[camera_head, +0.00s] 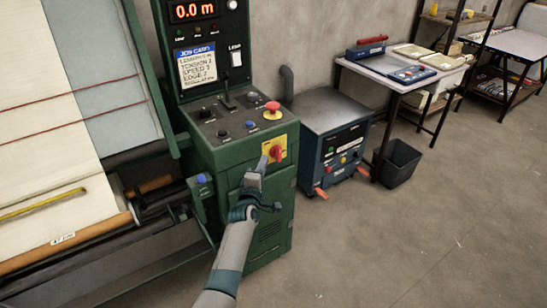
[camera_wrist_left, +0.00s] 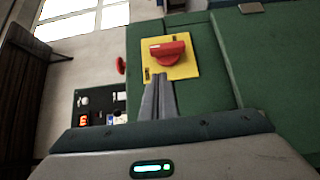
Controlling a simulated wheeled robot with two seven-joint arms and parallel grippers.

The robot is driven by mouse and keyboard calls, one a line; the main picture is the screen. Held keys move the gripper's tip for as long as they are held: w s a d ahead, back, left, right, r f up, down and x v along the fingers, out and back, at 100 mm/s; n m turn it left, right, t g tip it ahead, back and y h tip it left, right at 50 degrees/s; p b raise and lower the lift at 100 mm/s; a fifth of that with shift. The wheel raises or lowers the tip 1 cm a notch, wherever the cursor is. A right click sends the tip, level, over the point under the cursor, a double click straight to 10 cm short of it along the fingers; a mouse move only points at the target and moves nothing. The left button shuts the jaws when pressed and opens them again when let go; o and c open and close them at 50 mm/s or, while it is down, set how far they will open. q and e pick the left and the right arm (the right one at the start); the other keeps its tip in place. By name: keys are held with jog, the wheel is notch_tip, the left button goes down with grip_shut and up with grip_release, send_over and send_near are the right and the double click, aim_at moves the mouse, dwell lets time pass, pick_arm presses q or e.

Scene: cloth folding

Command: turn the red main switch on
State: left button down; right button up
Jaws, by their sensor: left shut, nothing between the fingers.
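The red main switch (camera_head: 276,153) is a rotary knob on a yellow plate (camera_head: 285,141), on the front of the green control cabinet (camera_head: 258,220). The red switch also shows in the left wrist view (camera_wrist_left: 168,51), where its handle lies nearly level across the picture. My left gripper (camera_head: 262,163) is just in front of the plate, left of and a little below the knob. Its fingers are shut and empty in the left wrist view (camera_wrist_left: 158,82), with their tips just below the knob. I cannot tell whether they touch it. My right gripper is not in view.
A red mushroom button on a yellow base (camera_head: 272,110) stands on the console top above the switch. A black lever (camera_head: 226,95) is behind it. A blue-grey machine (camera_head: 335,135) stands right of the cabinet, with a black bin (camera_head: 399,163) beyond. The floor at right is clear.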

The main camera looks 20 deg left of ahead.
aim_at(276, 149)
pick_arm(q)
jog(key=shift+w+d+p, duration=0.2)
jog(key=shift+w+d, duration=0.2)
jog(key=shift+w, duration=0.3)
jog(key=shift+w+d+p, duration=0.15)
jog(key=shift+w+d, duration=0.2)
jog(key=shift+w, duration=0.3)
jog(key=shift+w+d+p, duration=0.2)
jog(key=shift+w+d, duration=0.2)
jog(key=shift+w, duration=0.3)
jog(key=shift+a+r, duration=0.1)
